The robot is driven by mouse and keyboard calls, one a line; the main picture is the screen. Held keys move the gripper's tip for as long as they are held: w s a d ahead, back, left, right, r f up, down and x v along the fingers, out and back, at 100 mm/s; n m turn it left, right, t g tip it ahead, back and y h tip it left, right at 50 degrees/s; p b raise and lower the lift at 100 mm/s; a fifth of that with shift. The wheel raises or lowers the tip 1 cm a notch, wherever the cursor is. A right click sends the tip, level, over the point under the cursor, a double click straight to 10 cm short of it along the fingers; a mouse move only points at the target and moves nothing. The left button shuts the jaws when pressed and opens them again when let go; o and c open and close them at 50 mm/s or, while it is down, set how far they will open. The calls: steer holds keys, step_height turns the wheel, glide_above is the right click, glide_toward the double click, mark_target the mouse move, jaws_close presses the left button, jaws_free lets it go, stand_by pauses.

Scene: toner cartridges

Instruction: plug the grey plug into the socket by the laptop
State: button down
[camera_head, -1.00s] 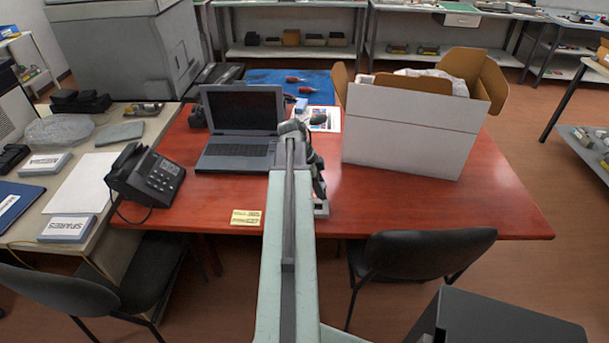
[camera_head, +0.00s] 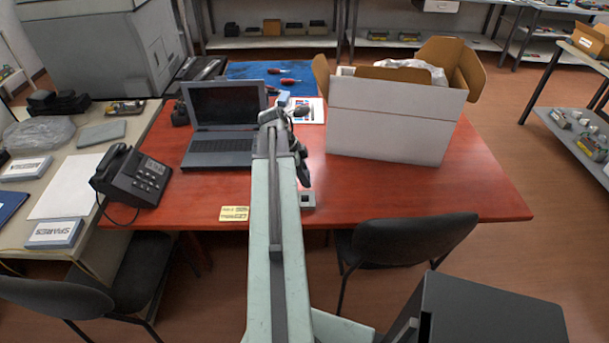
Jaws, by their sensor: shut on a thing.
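My gripper (camera_head: 304,182) hangs from the end of my pale green arm, to the right of the laptop (camera_head: 222,120). It is dark, small and partly hidden by the arm. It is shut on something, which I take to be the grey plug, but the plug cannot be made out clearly. A small light grey block with a dark centre, seemingly the socket (camera_head: 308,201), is on the red table (camera_head: 400,200) near its front edge. The gripper tip appears just above and behind it. I cannot tell whether they touch.
A white cardboard box (camera_head: 385,125) with open flaps stands right of my arm. A black phone (camera_head: 132,178) is at the left, and a yellow note (camera_head: 234,213) lies at the front edge. A black chair (camera_head: 410,242) stands in front. The table's right end is clear.

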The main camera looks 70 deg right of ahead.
steer(key=shift+f+b, duration=3.05)
steer(key=shift+f, duration=0.35)
steer(key=shift+f+b, duration=0.7)
